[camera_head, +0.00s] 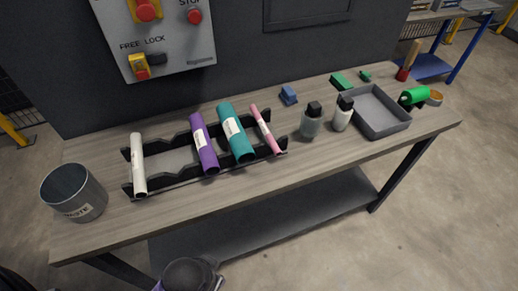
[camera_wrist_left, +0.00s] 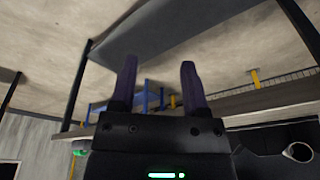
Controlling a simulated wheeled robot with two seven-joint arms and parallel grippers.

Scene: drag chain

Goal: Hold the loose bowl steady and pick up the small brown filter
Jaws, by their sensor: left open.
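I see no bowl and no small brown filter that I can make out for sure. A grey round bin (camera_head: 73,193) with a label stands at the left end of the workbench. A small orange-brown ring (camera_head: 435,97) lies at the far right end, too small to identify. My left gripper (camera_wrist_left: 157,70) shows in the left wrist view with its two dark purple fingers apart and nothing between them. The underside of a bench and the floor lie beyond it. My right gripper is not in view.
A black rack (camera_head: 180,160) holds white, purple, teal and pink rolls on the workbench (camera_head: 300,165). Two bottles (camera_head: 311,122) stand right of it, beside a grey tray (camera_head: 381,118). A green roll (camera_head: 413,95) lies farther right. A control panel (camera_head: 155,40) is behind.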

